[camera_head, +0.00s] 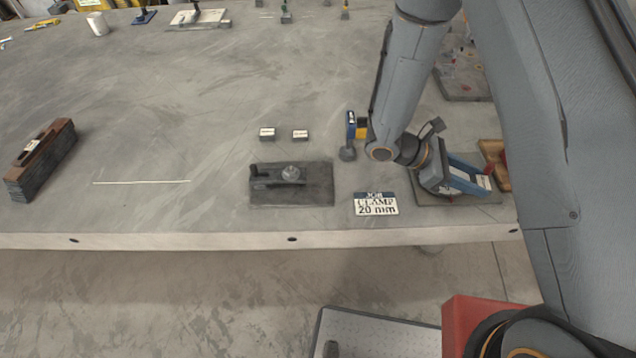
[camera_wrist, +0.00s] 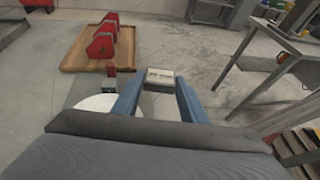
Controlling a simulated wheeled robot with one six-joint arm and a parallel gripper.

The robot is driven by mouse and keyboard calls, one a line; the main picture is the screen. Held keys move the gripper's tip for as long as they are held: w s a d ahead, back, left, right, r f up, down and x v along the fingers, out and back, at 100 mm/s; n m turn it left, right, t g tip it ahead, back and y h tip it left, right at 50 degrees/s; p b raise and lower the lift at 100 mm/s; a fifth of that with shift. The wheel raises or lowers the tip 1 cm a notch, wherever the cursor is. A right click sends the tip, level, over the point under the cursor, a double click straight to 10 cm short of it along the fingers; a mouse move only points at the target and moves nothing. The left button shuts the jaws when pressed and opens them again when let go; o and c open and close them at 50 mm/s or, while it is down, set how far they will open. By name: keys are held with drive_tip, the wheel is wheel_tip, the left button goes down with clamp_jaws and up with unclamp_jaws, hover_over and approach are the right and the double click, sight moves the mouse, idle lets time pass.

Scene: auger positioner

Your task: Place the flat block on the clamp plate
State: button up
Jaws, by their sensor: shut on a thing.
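My gripper (camera_head: 484,182) is over the right part of the table, near the front edge. In the wrist view its two blue fingers (camera_wrist: 160,88) are closed on a small block (camera_wrist: 160,76) with a pale labelled top, apparently the flat block. The block also shows in the head view (camera_head: 484,183) as a pale patch at the fingertips. The clamp plate (camera_head: 318,193) is a dark plate at the front middle of the table, left of my gripper. A dark clamp arm with a round knob (camera_head: 291,173) sits on it.
A card reading "JOB CLAMP 20 mm" (camera_head: 376,204) lies right of the clamp plate. Two small labelled blocks (camera_head: 267,134) and a blue-yellow upright item (camera_head: 351,131) stand behind. A wooden tray (camera_wrist: 75,62) holds red pieces. A brown-grey block (camera_head: 40,160) is far left.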

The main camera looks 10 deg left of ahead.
drive_tip(key=s+a+f+m+g+y+b, duration=0.2)
drive_tip(key=s+m+g+y, duration=0.1)
drive_tip(key=s+m+g, duration=0.75)
drive_tip(key=s+a+m+g+y+b, duration=0.1)
drive_tip(key=s+a+m+g+y, duration=0.1)
drive_tip(key=s+a+m+y, duration=0.45)
drive_tip(key=s+a+m+g+y+b, duration=0.1)
drive_tip(key=a+m+y, duration=0.3)
drive_tip(key=a+y, duration=0.55)
wheel_tip(320, 180, up, 4)
drive_tip(key=m+t+y+b, duration=0.2)
drive_tip(key=m+t+y, duration=0.7)
drive_tip(key=m, duration=0.4)
hover_over(328, 181)
drive_tip(key=h, duration=0.1)
drive_tip(key=shift+t+h, duration=0.25)
drive_tip(key=shift+h, duration=0.05)
drive_tip(key=shift+f+p, duration=1.1)
drive_tip(key=shift+f, duration=3.5)
drive_tip(key=o, duration=1.4)
drive_tip(key=shift+f, duration=0.1)
